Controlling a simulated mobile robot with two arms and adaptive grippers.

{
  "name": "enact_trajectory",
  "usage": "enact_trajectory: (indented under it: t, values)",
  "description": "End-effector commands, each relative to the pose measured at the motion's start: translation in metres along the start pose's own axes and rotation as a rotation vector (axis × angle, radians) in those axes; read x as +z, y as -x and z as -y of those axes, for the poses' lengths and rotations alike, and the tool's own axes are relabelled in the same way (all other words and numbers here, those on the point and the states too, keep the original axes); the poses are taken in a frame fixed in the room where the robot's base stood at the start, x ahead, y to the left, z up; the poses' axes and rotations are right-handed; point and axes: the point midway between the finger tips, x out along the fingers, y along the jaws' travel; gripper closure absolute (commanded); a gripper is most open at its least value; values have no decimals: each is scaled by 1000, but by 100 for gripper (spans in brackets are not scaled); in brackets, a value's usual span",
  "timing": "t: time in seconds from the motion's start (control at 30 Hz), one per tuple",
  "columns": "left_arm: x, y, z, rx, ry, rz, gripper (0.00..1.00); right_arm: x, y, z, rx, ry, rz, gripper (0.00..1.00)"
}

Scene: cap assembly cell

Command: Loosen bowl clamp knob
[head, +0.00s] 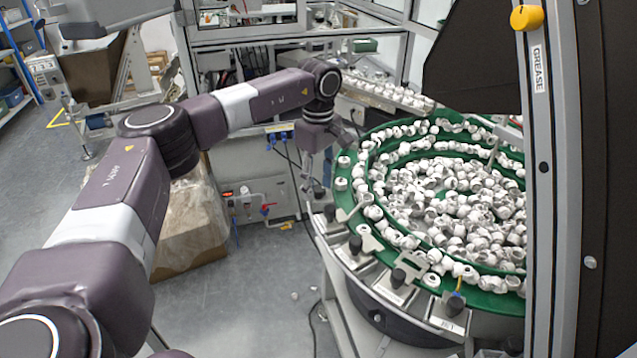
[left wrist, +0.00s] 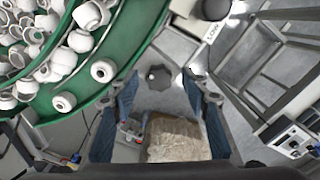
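The bowl (head: 345,200) is a round green feeder full of white caps; its rim also shows in the left wrist view (left wrist: 125,45). Several dark clamp knobs stand along its near left edge, among them one at the front (head: 398,277) and one farther left (head: 355,244). My left gripper (head: 318,180) points down at the bowl's left edge. In the left wrist view my left gripper (left wrist: 160,88) has its fingers spread, with a dark lobed knob (left wrist: 158,76) in the gap near the tips. Space shows on both sides of the knob. My right gripper is not in view.
A grey upright post (head: 550,180) with a yellow knob (head: 526,18) stands at the right. A cardboard box in plastic (head: 190,225) is on the floor beneath my left arm. A rail of white caps (head: 390,92) runs behind the bowl. Floor at the lower middle is mostly clear.

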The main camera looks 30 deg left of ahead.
Motion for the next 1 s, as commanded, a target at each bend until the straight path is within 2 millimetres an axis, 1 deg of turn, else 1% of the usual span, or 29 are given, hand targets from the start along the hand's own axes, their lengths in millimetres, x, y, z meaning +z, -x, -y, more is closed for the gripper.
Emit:
enact_trajectory:
  t: [0.03, 0.3, 0.37, 0.67, 0.87, 1.0]
  values:
    - [0, 0, 0, 0, 0, 0, 64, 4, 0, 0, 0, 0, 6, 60]
    - [0, 0, 0, 1, 0, 0, 94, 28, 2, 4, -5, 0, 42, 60]
    - [0, 0, 0, 1, 0, 0, 99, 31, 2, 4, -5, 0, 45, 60]
    - [0, 1, 0, 1, 42, 1, 99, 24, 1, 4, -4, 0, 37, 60]
    - [0, 1, -1, 2, 153, 1, 99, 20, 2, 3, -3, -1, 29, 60]
    - [0, 1, -1, 1, 271, 1, 99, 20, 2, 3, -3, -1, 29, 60]
